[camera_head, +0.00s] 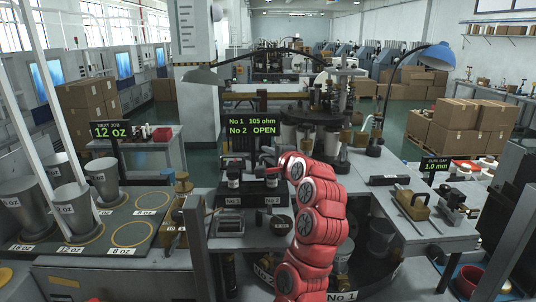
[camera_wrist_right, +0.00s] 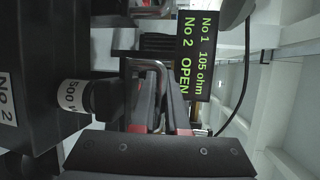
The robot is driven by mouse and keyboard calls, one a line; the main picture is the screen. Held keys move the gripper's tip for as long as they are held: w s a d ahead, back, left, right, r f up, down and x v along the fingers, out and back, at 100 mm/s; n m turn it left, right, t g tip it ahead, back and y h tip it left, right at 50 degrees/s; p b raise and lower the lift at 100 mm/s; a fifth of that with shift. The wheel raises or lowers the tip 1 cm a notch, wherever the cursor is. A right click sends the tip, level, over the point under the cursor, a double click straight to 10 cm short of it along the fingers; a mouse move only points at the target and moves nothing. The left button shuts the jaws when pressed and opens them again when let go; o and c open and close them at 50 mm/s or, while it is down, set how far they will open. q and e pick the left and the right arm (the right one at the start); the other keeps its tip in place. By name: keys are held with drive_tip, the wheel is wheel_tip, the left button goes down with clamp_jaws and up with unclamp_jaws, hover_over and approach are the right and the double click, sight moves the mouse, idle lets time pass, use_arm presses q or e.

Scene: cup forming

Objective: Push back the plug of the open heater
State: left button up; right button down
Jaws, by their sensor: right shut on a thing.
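The readout (camera_head: 251,126) shows No 1 at 105 ohm and No 2 OPEN; it also shows in the wrist view (camera_wrist_right: 195,55). Heater No 1 (camera_head: 233,179) and heater No 2 (camera_head: 271,181) stand side by side on a dark block labelled No 1 and No 2. In the wrist view heater No 2 has a white 500 W band (camera_wrist_right: 73,95), with its black plug (camera_wrist_right: 103,98) at its end. My right gripper (camera_head: 274,170) is at the top of heater No 2, shut on the plug. Its fingers hide the plug's far end. Whether the plug is fully seated, I cannot tell. My left gripper is not in view.
Metal cups (camera_head: 72,207) stand on the marked mat at the left. A round machine (camera_head: 312,125) stands behind the heaters. A brass gauge (camera_head: 412,205) lies on the right bench. A grey post (camera_head: 197,245) rises left of the block.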

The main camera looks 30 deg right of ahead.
drive_tip(key=shift+w+d+r, duration=0.1)
drive_tip(key=shift+w, duration=0.05)
drive_tip(key=w+d+p, duration=0.2)
drive_tip(key=w+p, duration=0.1)
drive_tip(key=shift+w, duration=0.2)
drive_tip(key=c, duration=1.2)
unclamp_jaws()
